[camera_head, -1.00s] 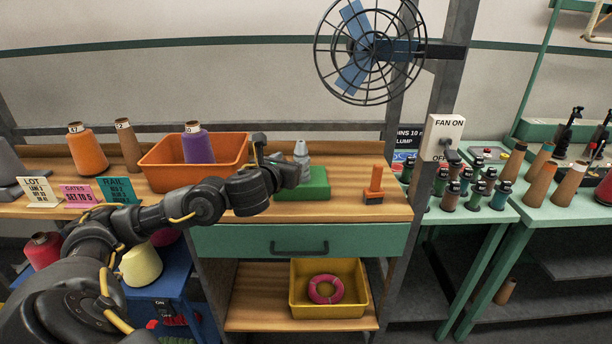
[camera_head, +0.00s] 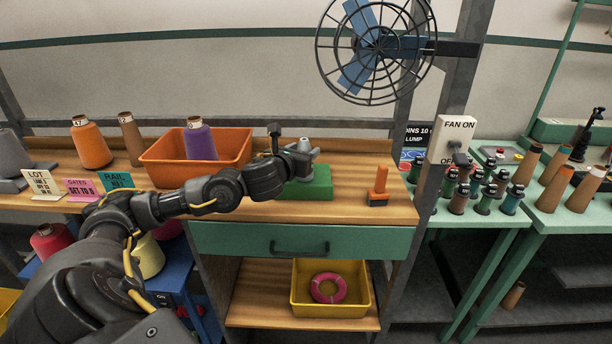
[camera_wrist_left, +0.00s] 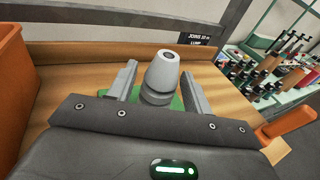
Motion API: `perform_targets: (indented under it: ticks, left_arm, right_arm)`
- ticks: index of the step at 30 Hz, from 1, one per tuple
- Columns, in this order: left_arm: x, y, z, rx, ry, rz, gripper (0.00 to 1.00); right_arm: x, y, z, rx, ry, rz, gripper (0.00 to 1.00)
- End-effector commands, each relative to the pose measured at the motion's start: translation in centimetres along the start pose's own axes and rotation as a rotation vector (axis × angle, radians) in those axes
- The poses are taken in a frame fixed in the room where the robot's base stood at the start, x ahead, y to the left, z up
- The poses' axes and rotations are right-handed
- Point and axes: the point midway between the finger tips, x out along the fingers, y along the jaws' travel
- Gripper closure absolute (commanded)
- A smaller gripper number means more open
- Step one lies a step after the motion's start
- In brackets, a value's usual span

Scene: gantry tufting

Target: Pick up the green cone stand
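The green cone stand is a green block (camera_head: 313,184) with a grey cone on top (camera_head: 305,145), standing on the wooden bench top. In the left wrist view the grey cone (camera_wrist_left: 162,70) rises upright between my fingers, and bits of the green base (camera_wrist_left: 177,102) show below. My left gripper (camera_head: 297,160) is at the cone, above the green base. It is open, with one finger on each side of the cone and visible gaps to it in the left wrist view (camera_wrist_left: 158,80). My arm hides part of the stand in the head view. My right gripper is not in view.
An orange bin (camera_head: 165,170) holding a purple cone (camera_head: 200,142) stands left of the stand. An orange-handled tool (camera_head: 379,187) stands to its right. A grey post (camera_head: 455,85) with a fan (camera_head: 376,45) rises behind at right. The bench between stand and tool is clear.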

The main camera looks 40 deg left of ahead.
Motion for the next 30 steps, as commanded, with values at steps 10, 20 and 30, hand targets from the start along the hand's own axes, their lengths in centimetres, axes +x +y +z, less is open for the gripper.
perform_targets:
  ticks: [10, 20, 30]
  left_arm:
    - [0.1, -0.2, -0.1, 0.001, 0.002, -0.003, 0.96]
    - [0.1, -0.3, 0.1, 0.001, 0.002, -0.005, 1.0]
    - [-0.4, -0.4, 3.9, 0.0, -0.002, -0.005, 1.0]
  right_arm:
    - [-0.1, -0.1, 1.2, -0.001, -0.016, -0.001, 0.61]
    - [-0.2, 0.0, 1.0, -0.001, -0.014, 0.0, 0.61]
    - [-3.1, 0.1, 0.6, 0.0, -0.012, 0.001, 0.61]
